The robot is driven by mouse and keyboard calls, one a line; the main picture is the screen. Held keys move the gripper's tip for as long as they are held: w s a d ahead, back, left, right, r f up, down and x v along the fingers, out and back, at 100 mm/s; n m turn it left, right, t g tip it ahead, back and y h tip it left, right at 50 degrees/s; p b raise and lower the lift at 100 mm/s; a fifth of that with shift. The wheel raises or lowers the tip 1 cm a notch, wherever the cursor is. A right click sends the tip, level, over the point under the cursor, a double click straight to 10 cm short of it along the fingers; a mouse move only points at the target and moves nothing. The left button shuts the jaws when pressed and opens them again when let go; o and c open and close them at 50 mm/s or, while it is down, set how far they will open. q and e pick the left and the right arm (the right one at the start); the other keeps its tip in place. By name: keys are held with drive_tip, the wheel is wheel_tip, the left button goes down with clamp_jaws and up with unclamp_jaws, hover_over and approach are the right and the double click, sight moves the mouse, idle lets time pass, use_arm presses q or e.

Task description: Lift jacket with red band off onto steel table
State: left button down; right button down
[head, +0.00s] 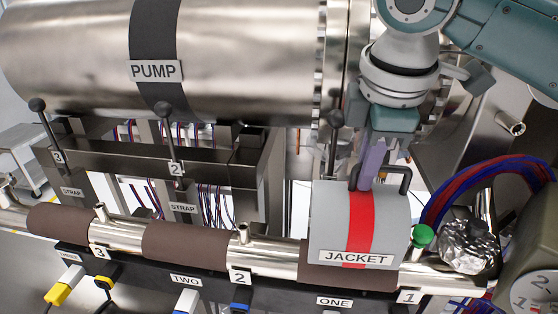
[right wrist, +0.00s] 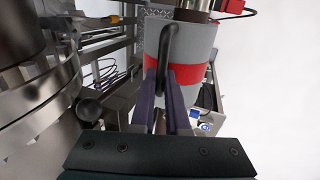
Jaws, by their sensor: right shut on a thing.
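The grey jacket (head: 336,215) with a red band and a "JACKET" label sits over the pipe (head: 270,259) at position 1, at the right in the head view. It has a black handle on top. My right gripper (head: 369,180) comes down from above and is shut on that handle. In the right wrist view the purple fingers (right wrist: 165,100) are on either side of the black handle (right wrist: 167,55), with the jacket (right wrist: 202,45) beyond. Whether the jacket touches the pipe cannot be told. A steel table (head: 22,150) shows at the far left edge. My left gripper is out of view.
The large pump cylinder (head: 235,60) lies behind the pipe. Black levers (head: 170,140) stand up from the strap rail. A green knob (head: 421,235), a foil-wrapped part (head: 468,246) and red and blue cables (head: 465,185) crowd the jacket's right side.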

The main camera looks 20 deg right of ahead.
sight(376, 206)
drive_tip(key=s+a+p, duration=0.1)
drive_tip(key=s+a, duration=0.8)
drive_tip(key=s, duration=0.6)
drive_tip(key=shift+s+a+r+p, duration=0.2)
drive_tip(key=shift+r+p, duration=0.05)
drive_tip(key=shift+p, duration=0.1)
wheel_tip(376, 206, up, 10)
drive_tip(key=p, duration=1.2)
drive_tip(key=shift+p, duration=0.4)
drive_tip(key=shift+f, duration=0.1)
